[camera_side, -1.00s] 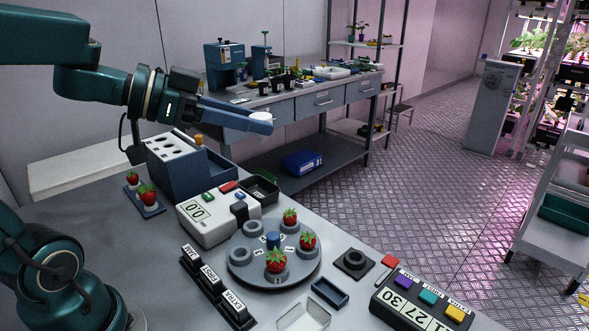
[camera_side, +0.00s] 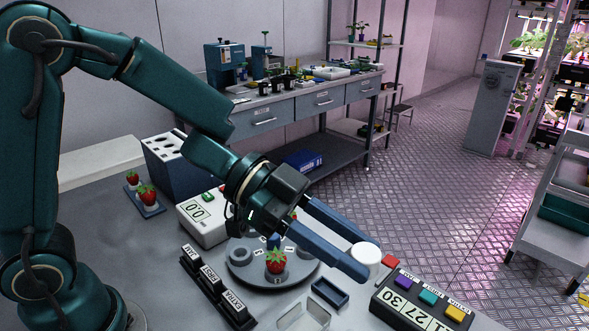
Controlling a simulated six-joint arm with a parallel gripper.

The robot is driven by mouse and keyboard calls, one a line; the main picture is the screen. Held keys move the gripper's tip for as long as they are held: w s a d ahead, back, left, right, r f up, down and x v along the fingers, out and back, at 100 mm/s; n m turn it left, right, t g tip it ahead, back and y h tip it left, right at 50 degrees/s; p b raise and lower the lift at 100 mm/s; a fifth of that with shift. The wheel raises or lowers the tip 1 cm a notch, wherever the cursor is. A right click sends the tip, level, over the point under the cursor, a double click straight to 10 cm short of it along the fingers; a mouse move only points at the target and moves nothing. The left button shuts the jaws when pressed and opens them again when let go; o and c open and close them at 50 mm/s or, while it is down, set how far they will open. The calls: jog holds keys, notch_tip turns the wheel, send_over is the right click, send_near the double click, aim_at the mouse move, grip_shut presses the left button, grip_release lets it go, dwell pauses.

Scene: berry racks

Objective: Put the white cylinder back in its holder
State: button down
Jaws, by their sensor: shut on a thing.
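The white cylinder (camera_side: 367,262) is between the fingertips of my gripper (camera_side: 364,256), which is shut on it. The black square holder with a round socket, seen earlier at this spot, is now hidden behind the fingers and cylinder. I cannot tell whether the cylinder is above the holder or touching it.
A round turntable (camera_side: 240,275) with strawberries is partly covered by my gripper. A dark blue tray (camera_side: 329,293), a clear box (camera_side: 303,316) and a panel with coloured buttons (camera_side: 425,303) stand close by. Black labelled blocks (camera_side: 213,287) and a white scale (camera_side: 195,222) are to the left.

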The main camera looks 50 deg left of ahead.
jog(key=s+d+f, duration=0.3)
jog(key=d, duration=0.1)
jog(key=s+d+f+m+g, duration=0.1)
jog(key=s+d+f, duration=0.3)
jog(key=d, duration=0.1)
jog(key=s+d+f+g, duration=0.1)
jog(key=s+d+f, duration=0.3)
jog(key=d, duration=0.1)
jog(key=shift+d+f+m+h, duration=0.2)
jog(key=shift+m+h, duration=0.1)
jog(key=shift+m, duration=0.1)
jog(key=shift+f, duration=2)
jog(key=shift+f, duration=0.1)
jog(key=shift+c, duration=2.4)
grip_release()
jog(key=shift+f, duration=0.1)
jog(key=shift+r, duration=0.25)
jog(key=v, duration=0.6)
jog(key=shift+w+a+r, duration=0.1)
jog(key=shift+a, duration=0.3)
jog(key=shift+o, duration=0.6)
jog(key=shift+a+r, duration=0.15)
jog(key=shift+a, duration=0.15)
